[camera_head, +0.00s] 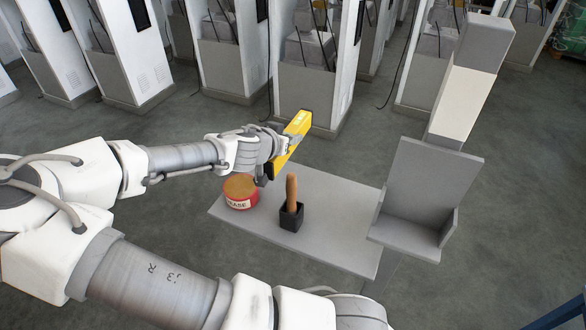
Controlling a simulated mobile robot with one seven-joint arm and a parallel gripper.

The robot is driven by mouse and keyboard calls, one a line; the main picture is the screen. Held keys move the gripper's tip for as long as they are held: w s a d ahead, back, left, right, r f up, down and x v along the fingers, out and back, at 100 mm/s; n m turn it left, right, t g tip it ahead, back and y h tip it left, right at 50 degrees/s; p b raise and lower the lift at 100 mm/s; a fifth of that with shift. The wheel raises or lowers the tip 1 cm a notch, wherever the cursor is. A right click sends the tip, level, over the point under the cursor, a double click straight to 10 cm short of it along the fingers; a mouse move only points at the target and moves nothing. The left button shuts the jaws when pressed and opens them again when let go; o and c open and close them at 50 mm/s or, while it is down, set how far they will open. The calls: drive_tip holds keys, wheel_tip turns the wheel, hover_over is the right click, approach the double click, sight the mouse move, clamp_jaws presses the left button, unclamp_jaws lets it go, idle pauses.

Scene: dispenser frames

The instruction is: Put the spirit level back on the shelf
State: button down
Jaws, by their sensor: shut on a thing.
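The spirit level (292,144) is a long yellow bar, held tilted with its upper end to the right. My gripper (278,142) is shut on it, above the far left part of a grey table surface (335,198). Part of the level is hidden behind the gripper. A grey shelf (412,232) with a tall back panel and low side walls stands to the right of the table surface. The shelf is empty as far as I can see. The held level is to the left of the shelf and apart from it.
A red tin with a brown top (241,192) stands on the table's left part. A black square holder (291,217) with a brown handle (291,187) upright in it stands beside the tin. A grey and white post (465,95) rises behind the shelf. White dispensers (308,60) line the back.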

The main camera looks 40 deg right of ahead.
sight(269, 176)
drive_tip(key=shift+f+b, duration=0.95)
drive_tip(key=shift+f, duration=4.05)
drive_tip(key=shift+c, duration=2.3)
unclamp_jaws()
drive_tip(key=p+v, duration=0.1)
drive_tip(key=v, duration=1.1)
